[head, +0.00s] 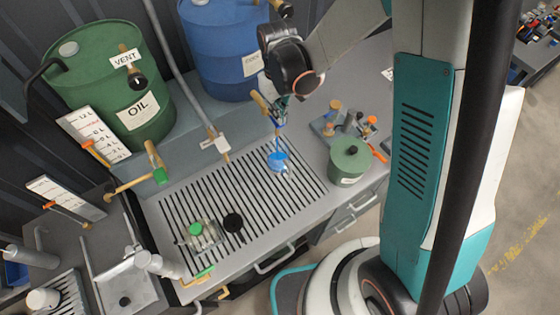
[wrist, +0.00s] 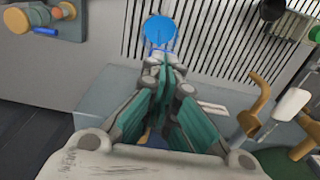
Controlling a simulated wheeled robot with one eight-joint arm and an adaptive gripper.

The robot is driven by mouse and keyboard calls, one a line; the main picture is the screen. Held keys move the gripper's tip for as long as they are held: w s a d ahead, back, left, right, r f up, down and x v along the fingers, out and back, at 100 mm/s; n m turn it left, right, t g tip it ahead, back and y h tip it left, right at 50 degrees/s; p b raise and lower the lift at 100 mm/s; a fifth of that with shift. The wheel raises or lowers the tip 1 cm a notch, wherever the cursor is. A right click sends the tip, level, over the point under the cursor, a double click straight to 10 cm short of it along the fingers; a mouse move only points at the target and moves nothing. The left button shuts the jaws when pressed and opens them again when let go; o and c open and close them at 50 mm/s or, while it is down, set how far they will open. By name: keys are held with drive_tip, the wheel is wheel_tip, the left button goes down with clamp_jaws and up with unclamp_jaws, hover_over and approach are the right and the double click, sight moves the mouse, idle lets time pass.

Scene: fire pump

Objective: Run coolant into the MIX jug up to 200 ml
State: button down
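The blue disc (wrist: 159,31) also shows in the wrist view, just beyond my fingertips. The blue drum (head: 222,55) stands behind, its label partly hidden by my arm. My gripper (wrist: 162,62) is above the jug, beside this handle. Its fingers come together at the tips, with nothing clearly seen between them.
A green-lidded jug (head: 198,232) and a black disc (head: 232,222) are at the grate's front left. A green pot (head: 349,160) stands to the right. Scale boards (head: 92,135) stand left.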

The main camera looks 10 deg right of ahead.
idle(0.3)
wheel_tip(320, 180, up, 5)
drive_tip(key=p, duration=0.3)
drive_tip(key=shift+r, duration=0.1)
drive_tip(key=s+r+p, duration=0.1)
drive_tip(key=r, duration=0.1)
drive_tip(key=s+d+r, duration=0.1)
drive_tip(key=shift+s+r+p, duration=0.4)
drive_tip(key=shift+d, duration=0.1)
idle(0.5)
